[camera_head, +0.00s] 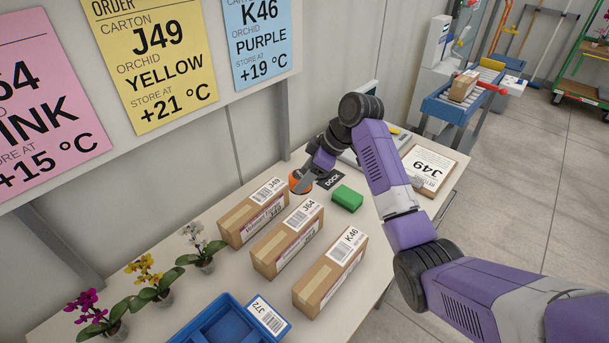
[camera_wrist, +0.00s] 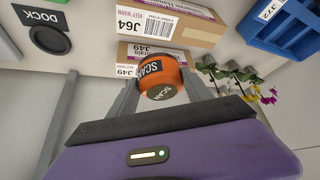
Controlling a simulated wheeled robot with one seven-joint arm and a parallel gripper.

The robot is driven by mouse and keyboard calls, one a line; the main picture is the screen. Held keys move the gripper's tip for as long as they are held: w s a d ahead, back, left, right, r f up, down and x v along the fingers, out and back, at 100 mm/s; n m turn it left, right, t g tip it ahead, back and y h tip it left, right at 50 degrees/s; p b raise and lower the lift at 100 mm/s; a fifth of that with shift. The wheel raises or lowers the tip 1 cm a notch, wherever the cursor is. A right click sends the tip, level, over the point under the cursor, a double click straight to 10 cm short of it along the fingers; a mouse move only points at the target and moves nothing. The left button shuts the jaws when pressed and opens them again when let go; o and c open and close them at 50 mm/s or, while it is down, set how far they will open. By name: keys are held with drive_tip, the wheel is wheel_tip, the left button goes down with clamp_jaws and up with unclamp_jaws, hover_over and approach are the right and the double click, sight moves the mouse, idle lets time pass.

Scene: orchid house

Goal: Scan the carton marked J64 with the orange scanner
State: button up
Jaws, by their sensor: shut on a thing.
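My gripper (camera_head: 303,184) is shut on the orange scanner (camera_wrist: 158,76), which shows between the two fingers in the wrist view with "SCAN" on it. In the head view the scanner (camera_head: 296,180) is by the far end of the J49 carton, partly hidden by the gripper. The J64 carton (camera_head: 280,252) is a brown box lying between the J49 carton (camera_head: 240,226) and the K46 carton (camera_head: 326,284), with its white barcode label facing up. The J64 carton also shows in the wrist view (camera_wrist: 190,30); the scanner overlaps the J49 carton there.
The black dock (camera_wrist: 51,39) is empty. A green block (camera_head: 346,198) lies near it. A clipboard (camera_head: 429,169) marked J49 is at the table's right. A blue tray (camera_head: 205,318) and potted orchids (camera_head: 150,275) stand at the near left. Order signs (camera_head: 150,58) hang behind.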

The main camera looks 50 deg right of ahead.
drive_tip(key=shift+f+b, duration=3.6)
drive_tip(key=shift+f, duration=0.75)
drive_tip(key=shift+r+p, duration=0.1)
drive_tip(key=shift+p, duration=0.2)
wheel_tip(320, 180, up, 10)
drive_tip(key=p, duration=0.7)
drive_tip(key=shift+p, duration=0.35)
drive_tip(key=shift+a, duration=0.1)
